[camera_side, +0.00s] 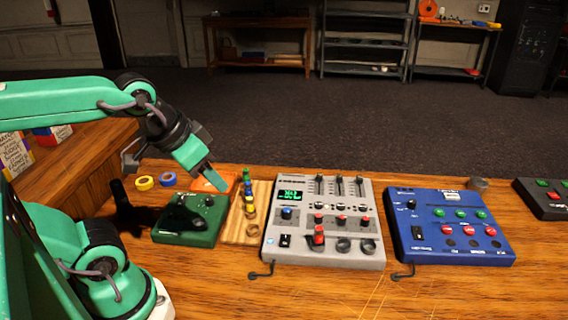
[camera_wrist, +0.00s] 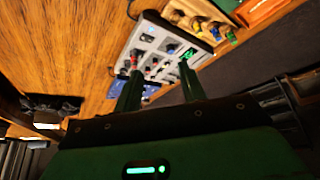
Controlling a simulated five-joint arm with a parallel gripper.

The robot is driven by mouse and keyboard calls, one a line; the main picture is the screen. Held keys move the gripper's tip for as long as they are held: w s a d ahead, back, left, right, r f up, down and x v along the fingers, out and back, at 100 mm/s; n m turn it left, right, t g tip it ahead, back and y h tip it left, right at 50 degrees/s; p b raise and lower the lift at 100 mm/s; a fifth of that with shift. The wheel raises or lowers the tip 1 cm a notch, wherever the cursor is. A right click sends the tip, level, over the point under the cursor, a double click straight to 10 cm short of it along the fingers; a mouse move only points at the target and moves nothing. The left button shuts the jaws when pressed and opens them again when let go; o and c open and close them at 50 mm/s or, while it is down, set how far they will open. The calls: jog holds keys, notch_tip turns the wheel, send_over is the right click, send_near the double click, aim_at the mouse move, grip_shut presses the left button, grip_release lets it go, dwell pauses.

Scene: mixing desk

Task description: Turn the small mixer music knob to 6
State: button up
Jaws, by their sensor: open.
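A grey mixer (camera_side: 336,255) with a lit green display, sliders, and red, blue and dark knobs lies mid-desk; it also shows in the wrist view (camera_wrist: 143,43). A blue mixer (camera_side: 452,250) with green and red knobs lies to its right. A small green box (camera_side: 200,238) with dark controls lies to its left, partly in shadow. I cannot tell which knob is the music knob, nor read any setting. My gripper (camera_side: 216,184) is open and empty above the green box's side of the desk, apart from every knob. In the wrist view its fingers (camera_wrist: 160,73) stand spread.
A wooden board (camera_side: 238,232) with several coloured pegs stands between the green box and grey mixer. Yellow (camera_side: 144,183) and blue (camera_side: 168,179) rings lie behind the green box. A dark box (camera_side: 548,205) sits at the right. The desk's front is mostly clear, with short cables.

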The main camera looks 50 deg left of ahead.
jog(key=w, duration=0.1)
jog(key=n+g, duration=0.5)
jog(key=n, duration=1)
send_over(319, 216)
notch_tip(319, 216, down, 12)
jog(key=shift+s+r, duration=0.1)
jog(key=shift+s, duration=0.05)
jog(key=shift+w+f+g, duration=0.25)
jog(key=shift+f+g, duration=0.05)
jog(key=shift+f, duration=0.1)
jog(key=shift+f, duration=0.1)
jog(key=shift+f, duration=3.8)
jog(key=shift+c, duration=0.4)
